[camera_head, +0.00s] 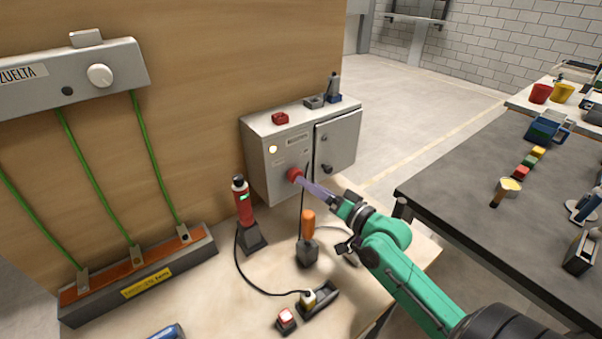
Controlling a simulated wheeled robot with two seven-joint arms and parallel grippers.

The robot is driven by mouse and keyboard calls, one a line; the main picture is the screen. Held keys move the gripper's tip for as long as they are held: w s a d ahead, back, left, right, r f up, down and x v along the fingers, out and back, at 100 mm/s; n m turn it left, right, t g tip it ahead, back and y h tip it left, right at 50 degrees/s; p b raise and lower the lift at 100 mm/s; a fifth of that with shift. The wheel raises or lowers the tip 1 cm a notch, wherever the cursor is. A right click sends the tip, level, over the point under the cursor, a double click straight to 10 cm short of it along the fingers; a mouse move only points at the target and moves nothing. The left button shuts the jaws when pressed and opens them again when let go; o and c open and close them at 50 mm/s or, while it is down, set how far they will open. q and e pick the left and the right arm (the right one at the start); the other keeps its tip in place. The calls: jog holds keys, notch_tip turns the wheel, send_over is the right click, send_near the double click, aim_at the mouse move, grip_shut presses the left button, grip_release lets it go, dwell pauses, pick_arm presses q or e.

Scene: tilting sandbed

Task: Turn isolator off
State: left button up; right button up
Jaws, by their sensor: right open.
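A grey control box (285,140) stands against the wooden panel at the back of the bench. On its front is a red round knob (294,174), which looks like the isolator switch. My right gripper (304,182) reaches in from the lower right with its fingertips at the knob. The gripper is open, but its fingers overlap in this view. I cannot tell whether they touch the knob. The knob's turned position is too small to read. My left gripper is not in view.
A pale round lamp (272,149) sits above the knob, and a grey door (338,143) is right of it. A red-and-black tool (242,202) and an orange-handled tool (307,224) stand in front. A black cable crosses the bench. A dark table (450,190) is at right.

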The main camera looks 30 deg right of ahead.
aim_at(294, 175)
jog(key=x, duration=0.4)
jog(key=shift+w+a+p, duration=0.15)
jog(key=shift+w+p, duration=0.15)
jog(key=shift+p, duration=0.1)
grip_shut()
jog(key=shift+n, duration=0.4)
jog(key=shift+s+a+r+n+g+h+p, duration=0.1)
jog(key=shift+n+g+h+p, duration=0.25)
jog(key=shift+n+p, duration=1.8)
jog(key=shift+a+r+n+g+h+p, duration=0.1)
jog(key=shift+n+g+h+p, duration=0.2)
jog(key=shift+n, duration=3.65)
jog(key=shift+h, duration=0.25)
